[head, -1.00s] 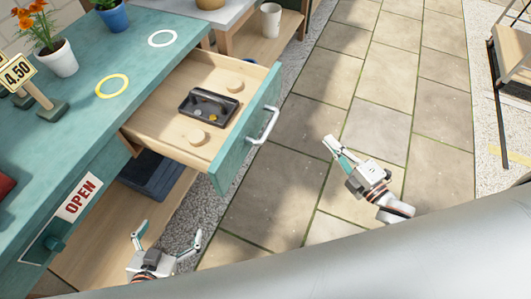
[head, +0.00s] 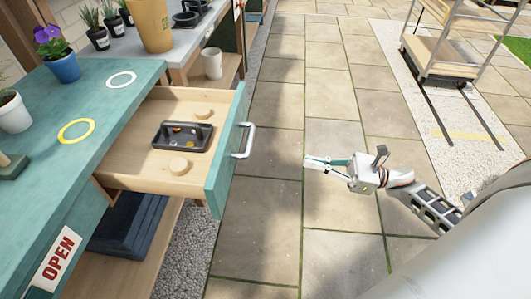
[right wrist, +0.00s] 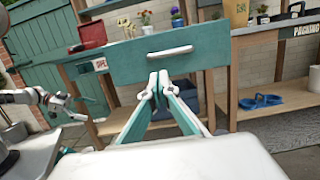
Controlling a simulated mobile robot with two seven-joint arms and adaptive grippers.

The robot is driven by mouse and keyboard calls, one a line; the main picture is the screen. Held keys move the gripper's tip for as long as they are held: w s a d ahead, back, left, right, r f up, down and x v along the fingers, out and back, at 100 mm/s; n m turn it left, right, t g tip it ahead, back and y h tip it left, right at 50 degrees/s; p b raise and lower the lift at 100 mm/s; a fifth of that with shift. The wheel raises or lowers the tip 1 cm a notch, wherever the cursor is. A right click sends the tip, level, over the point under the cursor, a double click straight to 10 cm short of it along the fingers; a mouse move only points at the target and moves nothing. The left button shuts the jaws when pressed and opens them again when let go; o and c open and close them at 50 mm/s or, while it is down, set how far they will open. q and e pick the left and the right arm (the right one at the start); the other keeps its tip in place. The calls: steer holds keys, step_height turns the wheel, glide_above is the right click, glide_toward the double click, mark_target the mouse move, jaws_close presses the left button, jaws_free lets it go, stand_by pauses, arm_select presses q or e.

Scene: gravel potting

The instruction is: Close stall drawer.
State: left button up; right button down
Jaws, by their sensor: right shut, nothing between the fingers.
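The stall drawer (head: 130,166) is pulled well out of the teal stall counter (head: 98,70). Its teal front (head: 222,160) faces right and carries a silver bar handle (head: 247,141). A black coin tray (head: 184,137) and two round wooden discs lie inside. My right gripper (head: 308,163) is shut and empty, to the right of the handle and apart from it. In the right wrist view its fingertips (right wrist: 159,82) point at the drawer front (right wrist: 169,61), just below the handle (right wrist: 170,51) in the picture. My left gripper is not in the head view.
Paved floor (head: 270,220) lies open between the stall and my right arm. A wheeled cart (head: 440,60) stands at the far right. Pots, a white ring (head: 122,79) and a yellow ring (head: 76,131) are on the counter. A dark blue crate (head: 125,228) sits below the drawer.

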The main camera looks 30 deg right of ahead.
mark_target(156, 141)
arm_select(q)
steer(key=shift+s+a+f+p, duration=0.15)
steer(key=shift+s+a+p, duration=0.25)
steer(key=shift+p, duration=0.85)
arm_select(e)
steer(key=x, duration=1.4)
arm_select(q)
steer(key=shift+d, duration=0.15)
arm_select(e)
steer(key=shift+f, duration=0.1)
